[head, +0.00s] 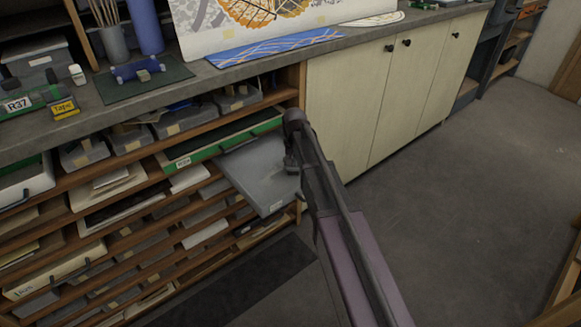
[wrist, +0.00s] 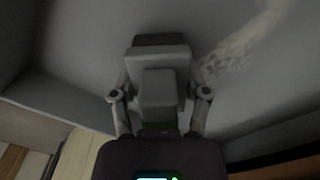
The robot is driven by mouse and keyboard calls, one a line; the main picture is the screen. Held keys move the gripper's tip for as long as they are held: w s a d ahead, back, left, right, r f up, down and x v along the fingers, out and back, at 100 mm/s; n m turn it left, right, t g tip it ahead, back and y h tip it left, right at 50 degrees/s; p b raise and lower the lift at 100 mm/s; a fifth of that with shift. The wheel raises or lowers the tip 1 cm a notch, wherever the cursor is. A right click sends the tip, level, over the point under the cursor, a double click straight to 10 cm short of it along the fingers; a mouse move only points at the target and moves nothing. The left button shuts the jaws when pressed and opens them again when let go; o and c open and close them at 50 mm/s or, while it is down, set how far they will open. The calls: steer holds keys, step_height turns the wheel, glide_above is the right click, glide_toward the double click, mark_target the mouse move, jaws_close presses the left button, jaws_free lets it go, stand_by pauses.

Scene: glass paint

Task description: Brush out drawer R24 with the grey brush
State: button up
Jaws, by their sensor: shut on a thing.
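A grey drawer (head: 258,172) is pulled out of the shelf unit below the counter. A small label shows on its front, too small to read. My gripper (wrist: 160,95) is shut on the grey brush (wrist: 158,58), with a finger on each side of its block. The brush is over the drawer's grey floor (wrist: 90,40); I cannot tell whether it touches. A pale dusty streak (wrist: 243,45) lies on that floor, right of the brush. In the head view my arm reaches to the drawer's right side, and the brush cannot be made out.
A green-fronted drawer (head: 225,140) sits just above the open one. Cream cupboards (head: 350,95) stand to the right. The counter (head: 200,85) above holds a blue patterned sheet (head: 270,48), a dark green mat (head: 145,82) and a yellow Tape box (head: 65,109). The floor (head: 440,190) at right is clear.

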steer(key=shift+w+d+f, duration=0.1)
steer(key=shift+w+d, duration=0.4)
steer(key=shift+d, duration=0.3)
steer(key=shift+w, duration=0.1)
steer(key=shift+w+a, duration=0.5)
steer(key=shift+w, duration=0.15)
steer(key=shift+s+a, duration=0.1)
steer(key=shift+s, duration=0.05)
steer(key=shift+s+a, duration=0.5)
steer(key=shift+a, duration=0.2)
steer(key=shift+s+a, duration=0.5)
steer(key=shift+a, duration=0.35)
steer(key=shift+s, duration=0.1)
